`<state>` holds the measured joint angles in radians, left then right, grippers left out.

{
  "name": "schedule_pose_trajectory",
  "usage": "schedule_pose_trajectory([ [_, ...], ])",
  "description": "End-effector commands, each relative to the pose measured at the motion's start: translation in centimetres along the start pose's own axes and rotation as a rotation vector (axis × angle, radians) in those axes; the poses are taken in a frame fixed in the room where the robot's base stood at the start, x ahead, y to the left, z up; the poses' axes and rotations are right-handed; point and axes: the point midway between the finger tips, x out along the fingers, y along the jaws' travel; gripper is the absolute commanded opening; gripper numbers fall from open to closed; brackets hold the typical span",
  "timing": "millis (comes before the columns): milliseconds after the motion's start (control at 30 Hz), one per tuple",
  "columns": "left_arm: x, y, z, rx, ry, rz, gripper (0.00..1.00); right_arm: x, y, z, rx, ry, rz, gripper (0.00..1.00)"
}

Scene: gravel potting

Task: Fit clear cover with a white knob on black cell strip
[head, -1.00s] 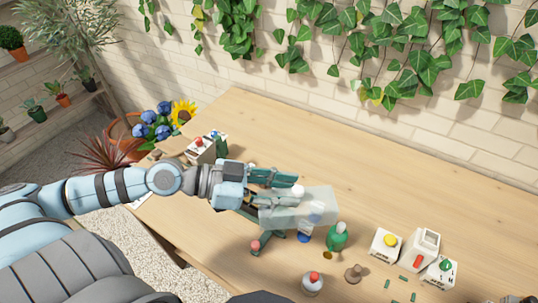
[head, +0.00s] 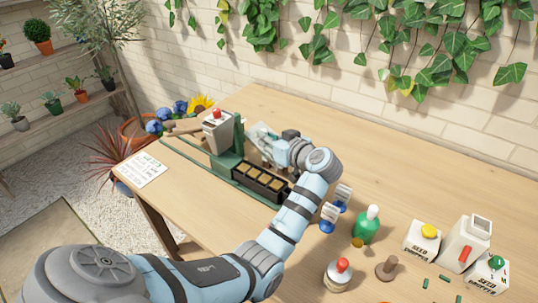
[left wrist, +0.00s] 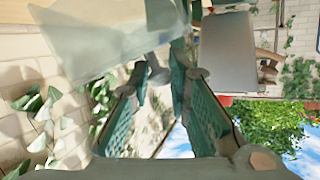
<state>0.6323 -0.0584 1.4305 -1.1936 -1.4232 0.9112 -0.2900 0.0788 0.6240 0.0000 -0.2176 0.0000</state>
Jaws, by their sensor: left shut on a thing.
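The black cell strip (head: 247,179), its cells filled with brown, lies in a long green tray (head: 203,172) near the table's front left edge. My left gripper (head: 268,147) is behind the strip, above the table, and is shut on the clear cover (head: 259,131). The cover is mostly hidden by the gripper in the head view. In the left wrist view the cover (left wrist: 100,40) is a large translucent panel beyond the fingertips. Its white knob is not clearly seen. The cover is apart from the strip. My right gripper is not in view.
A pale dispenser with a red knob (head: 217,134) stands close left of the cover. Blue-and-white items (head: 328,216), a green bottle (head: 367,226), a red-capped bottle (head: 338,277), a brown knobbed tool (head: 386,269) and seed boxes (head: 421,243) stand right. The back right table is clear.

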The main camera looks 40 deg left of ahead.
Motion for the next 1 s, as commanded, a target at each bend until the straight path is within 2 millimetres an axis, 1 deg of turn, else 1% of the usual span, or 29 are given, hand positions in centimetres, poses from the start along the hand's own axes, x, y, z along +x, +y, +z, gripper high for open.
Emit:
schedule_pose_trajectory([
  [33, -1.4, -0.8, -0.1, -0.037, -0.008, -0.106, 0.00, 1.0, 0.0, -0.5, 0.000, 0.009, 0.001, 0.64],
  [133, -4.4, -3.0, -1.1, -0.090, -0.022, -0.287, 0.00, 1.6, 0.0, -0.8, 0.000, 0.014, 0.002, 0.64],
  [200, -5.9, -3.9, -1.7, -0.111, -0.028, -0.361, 0.00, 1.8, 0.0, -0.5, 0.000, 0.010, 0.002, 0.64],
  [267, -6.6, -4.2, -1.9, -0.117, -0.031, -0.399, 0.00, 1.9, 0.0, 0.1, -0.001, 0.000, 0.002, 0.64],
  [400, -6.6, -4.1, -1.3, -0.116, -0.031, -0.419, 0.00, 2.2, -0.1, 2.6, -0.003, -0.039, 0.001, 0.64],
  [467, -6.4, -4.0, -0.8, -0.114, -0.031, -0.417, 0.00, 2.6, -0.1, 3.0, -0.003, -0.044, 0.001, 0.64],
  [567, -6.0, -3.8, 0.4, -0.113, -0.031, -0.415, 0.00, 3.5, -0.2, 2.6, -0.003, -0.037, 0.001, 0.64],
  [700, -5.6, -3.6, 1.8, -0.112, -0.032, -0.413, 0.00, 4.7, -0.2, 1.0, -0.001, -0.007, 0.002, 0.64],
  [767, -5.5, -3.5, 2.1, -0.112, -0.032, -0.413, 0.00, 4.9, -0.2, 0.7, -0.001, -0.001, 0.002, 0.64],
  [867, -5.4, -3.6, 2.3, -0.112, -0.031, -0.413, 0.00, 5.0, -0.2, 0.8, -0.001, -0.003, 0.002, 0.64],
  [1000, -5.4, -3.6, 2.2, -0.113, -0.031, -0.414, 0.00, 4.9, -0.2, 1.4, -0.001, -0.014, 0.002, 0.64],
])
